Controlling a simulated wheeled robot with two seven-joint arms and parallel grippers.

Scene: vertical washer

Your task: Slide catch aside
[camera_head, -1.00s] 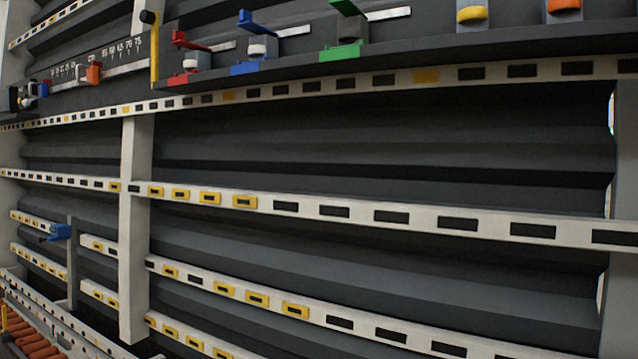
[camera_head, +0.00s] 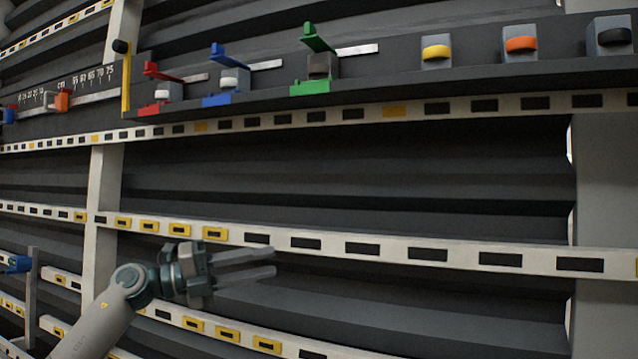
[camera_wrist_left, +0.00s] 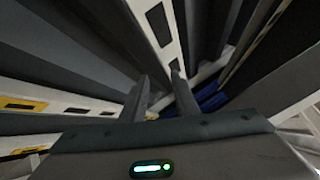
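Several coloured catch-like devices stand on the dark upper shelf in the head view: a red one (camera_head: 162,93), a blue one (camera_head: 230,84) and a green one (camera_head: 318,66), each with a raised lever. I cannot tell which is the task's catch. My left gripper (camera_head: 274,262) is in front of the lower rails, well below these devices, pointing right. Its fingers are apart and nothing shows between them. They also show apart in the left wrist view (camera_wrist_left: 160,76), with a blurred blue part (camera_wrist_left: 208,98) beyond them. My right gripper is not in view.
Yellow (camera_head: 436,50), orange (camera_head: 520,44) and black (camera_head: 614,38) knobs sit on blocks farther right on the shelf. A slotted white rail (camera_head: 385,235) runs below, and a white upright (camera_head: 104,190) stands at left. A scale (camera_head: 60,92) with an orange slider lies at upper left.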

